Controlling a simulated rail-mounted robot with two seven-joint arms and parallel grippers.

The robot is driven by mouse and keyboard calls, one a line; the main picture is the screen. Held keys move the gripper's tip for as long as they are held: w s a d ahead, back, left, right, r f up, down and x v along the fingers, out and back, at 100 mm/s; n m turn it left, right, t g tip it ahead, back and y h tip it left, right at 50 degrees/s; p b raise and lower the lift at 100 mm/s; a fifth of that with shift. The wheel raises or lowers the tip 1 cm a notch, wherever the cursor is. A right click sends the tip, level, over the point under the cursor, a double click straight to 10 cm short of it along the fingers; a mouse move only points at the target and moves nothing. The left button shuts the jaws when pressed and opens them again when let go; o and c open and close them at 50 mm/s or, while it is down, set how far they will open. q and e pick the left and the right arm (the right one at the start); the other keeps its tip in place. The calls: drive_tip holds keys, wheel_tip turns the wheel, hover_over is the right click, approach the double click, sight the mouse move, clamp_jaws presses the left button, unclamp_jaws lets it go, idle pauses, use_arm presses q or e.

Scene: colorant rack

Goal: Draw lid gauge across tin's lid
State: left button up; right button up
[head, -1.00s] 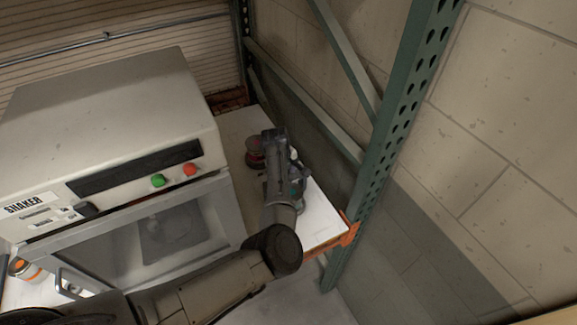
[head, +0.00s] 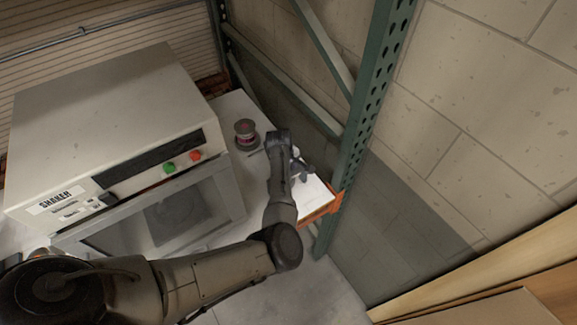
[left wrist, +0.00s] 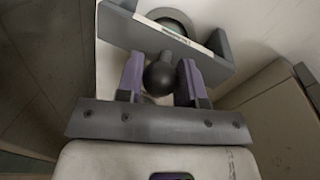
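The tin (head: 246,134), grey with a red band, stands upright on the white shelf beside the shaker. Part of a round lid (left wrist: 175,22) shows behind the gauge in the left wrist view. My left gripper (head: 300,168) is to the right of the tin, apart from it in the head view. In the left wrist view its purple fingers (left wrist: 160,76) are closed on the dark ball knob of the grey lid gauge (left wrist: 120,30). The gauge has a pale labelled strip and upturned ends. Whether it touches the lid is hidden. My right gripper is not in view.
The shaker (head: 110,120) stands close left of the tin. A green rack post (head: 365,130) and orange beam (head: 322,207) bound the shelf at right. A thin dark item (head: 256,153) lies near the tin. White shelf (head: 312,196) is bare near its front corner.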

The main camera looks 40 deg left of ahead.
use_arm(q)
drive_tip(key=o, duration=0.4)
drive_tip(key=s+r, duration=0.1)
drive_tip(key=r, duration=0.8)
drive_tip(key=s+r, duration=0.1)
drive_tip(key=r, duration=0.3)
drive_tip(key=shift+s+r+b, duration=0.3)
drive_tip(key=shift+s, duration=0.05)
